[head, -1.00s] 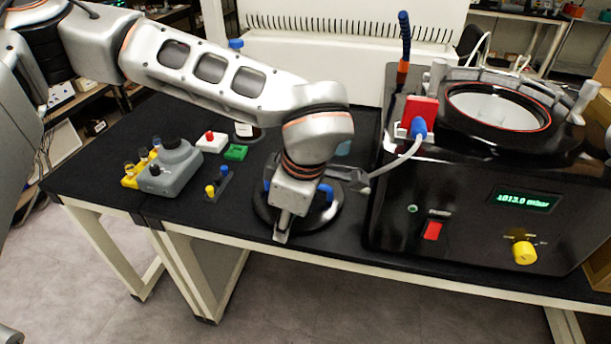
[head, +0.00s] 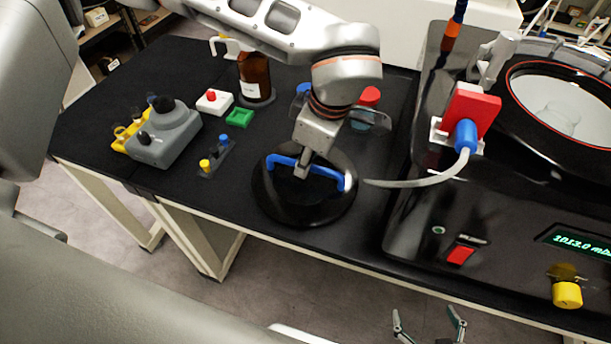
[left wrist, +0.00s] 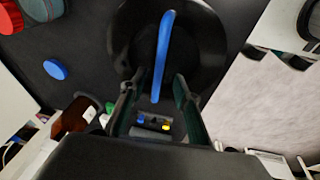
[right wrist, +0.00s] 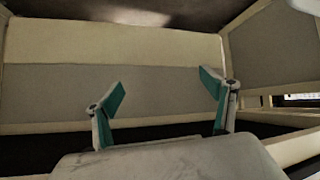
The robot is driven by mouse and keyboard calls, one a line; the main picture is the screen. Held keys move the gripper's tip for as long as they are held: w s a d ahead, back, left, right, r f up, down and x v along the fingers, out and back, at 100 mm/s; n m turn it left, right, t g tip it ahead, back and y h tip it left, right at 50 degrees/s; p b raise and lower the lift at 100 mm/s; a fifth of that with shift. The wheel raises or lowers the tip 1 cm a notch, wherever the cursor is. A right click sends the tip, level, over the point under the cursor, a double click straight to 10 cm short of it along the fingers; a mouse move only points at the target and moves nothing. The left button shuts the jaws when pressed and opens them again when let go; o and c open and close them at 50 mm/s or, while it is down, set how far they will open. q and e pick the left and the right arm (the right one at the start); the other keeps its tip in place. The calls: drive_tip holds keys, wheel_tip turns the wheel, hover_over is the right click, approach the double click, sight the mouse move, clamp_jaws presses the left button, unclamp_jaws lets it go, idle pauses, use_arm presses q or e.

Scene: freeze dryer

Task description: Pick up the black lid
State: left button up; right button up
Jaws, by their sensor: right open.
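The black lid (head: 302,212) lies flat on the black table, with a raised blue handle (head: 326,170) across its top. My left gripper (head: 303,174) is right over the lid, at the handle. In the left wrist view, the handle (left wrist: 163,55) runs lengthwise between the two spread fingers of my left gripper (left wrist: 155,90), and the lid (left wrist: 208,45) lies beyond them. I cannot tell whether the fingers touch the handle. My right gripper (head: 430,327) is open and empty, low in front of the table; its spread fingers also show in the right wrist view (right wrist: 162,95).
The freeze dryer (head: 410,225) stands close right of the lid, with a grey hose (head: 420,182) reaching toward it. A brown bottle (head: 254,78) stands behind. A grey device (head: 165,140) and small coloured blocks are on the left. The table's front edge is near the lid.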

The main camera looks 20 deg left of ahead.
sight(330, 188)
use_arm(q)
drive_tip(key=x, duration=0.4)
drive_tip(key=shift+w+a+f, duration=0.1)
drive_tip(key=shift+w+f, duration=0.15)
drive_tip(key=shift+f, duration=0.15)
clamp_jaws()
drive_tip(key=shift+r, duration=0.1)
